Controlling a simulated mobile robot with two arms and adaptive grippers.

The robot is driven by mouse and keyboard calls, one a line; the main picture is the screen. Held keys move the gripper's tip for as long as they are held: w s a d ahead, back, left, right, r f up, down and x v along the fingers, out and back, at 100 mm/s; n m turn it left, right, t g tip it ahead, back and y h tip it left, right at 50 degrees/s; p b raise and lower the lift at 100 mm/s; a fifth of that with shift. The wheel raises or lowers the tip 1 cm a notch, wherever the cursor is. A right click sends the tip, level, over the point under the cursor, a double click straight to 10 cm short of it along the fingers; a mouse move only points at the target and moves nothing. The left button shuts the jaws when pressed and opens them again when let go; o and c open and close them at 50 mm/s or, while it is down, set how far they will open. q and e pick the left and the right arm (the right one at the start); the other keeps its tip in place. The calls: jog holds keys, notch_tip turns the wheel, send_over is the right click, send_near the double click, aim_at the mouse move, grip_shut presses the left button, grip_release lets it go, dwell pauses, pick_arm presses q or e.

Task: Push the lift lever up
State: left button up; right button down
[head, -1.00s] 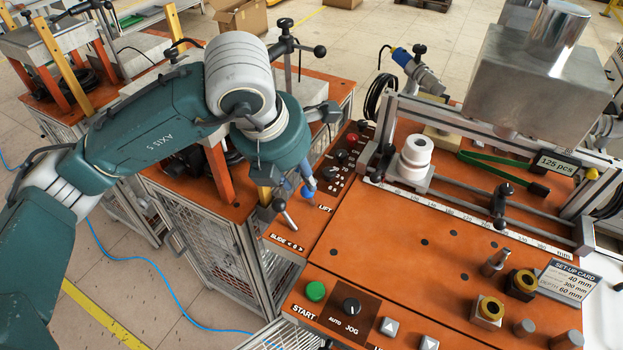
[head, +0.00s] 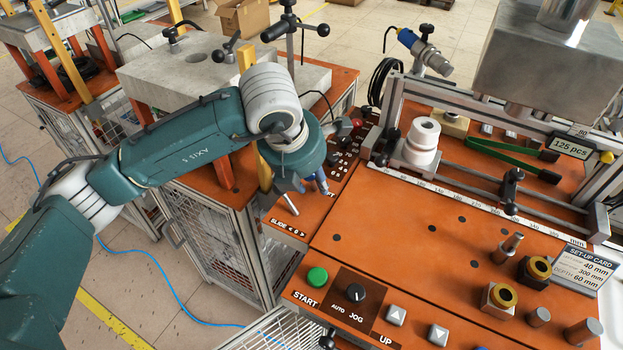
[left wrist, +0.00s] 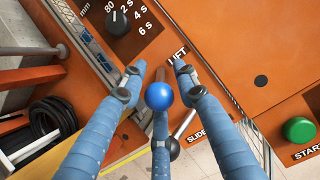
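My left gripper (head: 313,184) points down over the orange control panel, at the LIFT mark. In the left wrist view its blue fingers (left wrist: 158,74) are spread apart and open. The lift lever's blue ball knob (left wrist: 159,96) shows between the fingers, with gaps on its left and right; I cannot tell whether the finger behind it touches it. The lever's shaft is hidden. The LIFT label (left wrist: 178,53) lies just beyond the fingertips. In the head view the gripper covers most of the lever. My right gripper is not in view.
The slide lever (head: 290,209), with a metal shaft, stands close beside the gripper; its dark knob (left wrist: 172,149) shows in the wrist view. The green START button (head: 317,277) and a dark selector knob (head: 356,292) are nearer the front. A grey-topped station (head: 160,75) stands behind my arm.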

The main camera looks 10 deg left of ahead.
pick_arm(q)
jog(key=c, duration=0.7)
grip_shut()
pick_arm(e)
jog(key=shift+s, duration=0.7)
